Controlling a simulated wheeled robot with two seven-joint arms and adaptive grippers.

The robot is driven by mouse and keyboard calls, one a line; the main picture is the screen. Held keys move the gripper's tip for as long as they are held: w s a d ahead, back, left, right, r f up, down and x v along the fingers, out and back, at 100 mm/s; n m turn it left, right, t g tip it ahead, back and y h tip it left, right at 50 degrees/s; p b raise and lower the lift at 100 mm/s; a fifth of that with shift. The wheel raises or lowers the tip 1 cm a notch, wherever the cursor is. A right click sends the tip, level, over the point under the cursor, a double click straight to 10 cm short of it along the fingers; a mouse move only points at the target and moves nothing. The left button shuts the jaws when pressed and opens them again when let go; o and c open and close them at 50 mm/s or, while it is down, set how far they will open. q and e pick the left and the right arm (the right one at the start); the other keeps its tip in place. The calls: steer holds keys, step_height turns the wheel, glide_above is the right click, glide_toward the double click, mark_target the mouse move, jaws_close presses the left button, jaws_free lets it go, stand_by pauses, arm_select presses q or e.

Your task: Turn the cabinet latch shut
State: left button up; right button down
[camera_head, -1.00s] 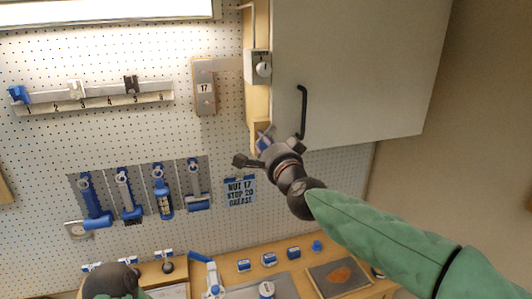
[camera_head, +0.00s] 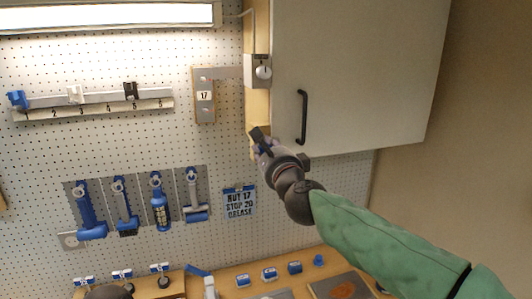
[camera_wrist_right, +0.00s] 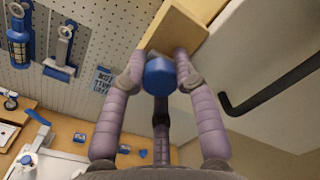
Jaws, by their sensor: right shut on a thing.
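The cabinet (camera_head: 350,75) hangs at the upper right, with a white door and a black bar handle (camera_head: 301,118). The blue latch knob (camera_wrist_right: 160,75) is at the cabinet's lower left, by a wooden piece (camera_wrist_right: 178,30) in the right wrist view. My right gripper (camera_head: 262,143) is shut on this knob; its purple-grey fingers lie on both sides of it. The gripper and wrist hide the latch in the head view. A dark part of my left arm shows at the bottom left; its gripper is not visible.
A plate marked 17 (camera_head: 204,96), a numbered rail (camera_head: 95,107) and blue-handled tools (camera_head: 160,204) hang on the pegboard. The bench (camera_head: 235,272) below holds small blue-and-white items.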

steer(key=shift+m, duration=0.3)
steer(key=c, duration=0.9)
jaws_free()
steer(key=shift+a, duration=0.1)
steer(key=shift+c, duration=0.2)
steer(key=v, duration=1.2)
steer(key=shift+f, duration=0.15)
